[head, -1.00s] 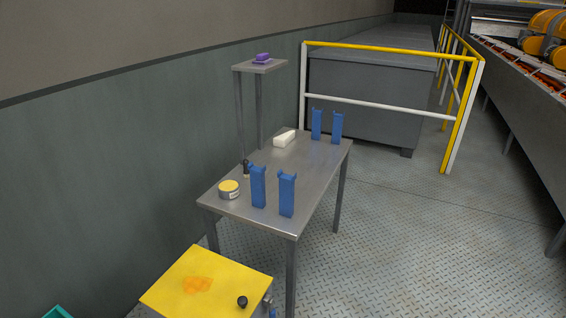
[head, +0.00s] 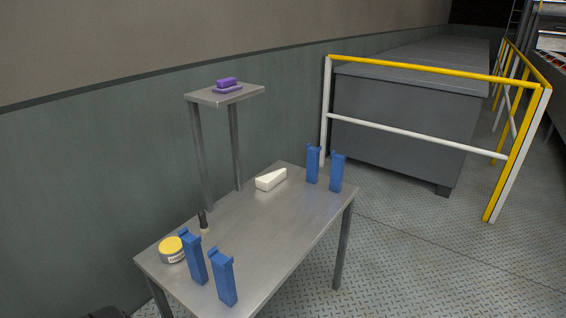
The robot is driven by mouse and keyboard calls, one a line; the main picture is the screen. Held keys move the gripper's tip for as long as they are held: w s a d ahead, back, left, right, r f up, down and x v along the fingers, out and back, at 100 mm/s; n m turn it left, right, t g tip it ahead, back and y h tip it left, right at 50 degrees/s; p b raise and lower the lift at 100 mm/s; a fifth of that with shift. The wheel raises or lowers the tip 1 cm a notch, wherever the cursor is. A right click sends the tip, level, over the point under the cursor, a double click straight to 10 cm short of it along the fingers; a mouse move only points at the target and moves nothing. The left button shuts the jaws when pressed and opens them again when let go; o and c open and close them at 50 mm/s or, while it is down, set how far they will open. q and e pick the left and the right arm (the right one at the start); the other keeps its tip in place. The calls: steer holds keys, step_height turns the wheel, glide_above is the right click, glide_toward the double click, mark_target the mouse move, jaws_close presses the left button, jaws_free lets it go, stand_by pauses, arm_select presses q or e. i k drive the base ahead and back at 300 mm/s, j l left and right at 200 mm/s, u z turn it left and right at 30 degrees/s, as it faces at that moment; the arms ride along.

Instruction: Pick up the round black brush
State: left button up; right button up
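Neither of my grippers shows in the head view.
A round tin with a yellow lid (head: 172,249) and blue holders (head: 222,277) stand near the brush. A white block (head: 271,179) and two more blue holders (head: 325,168) are farther back. A raised shelf (head: 200,98) holds a purple item (head: 227,84). A yellow-white railing (head: 420,66) stands behind.

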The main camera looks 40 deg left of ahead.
mark_target(204, 228)
steer(key=i+l+u, duration=0.1)
steer(key=i+u, duration=0.25)
steer(key=i+l+u, duration=0.35)
steer(key=i, duration=0.2)
steer(key=j, duration=0.1)
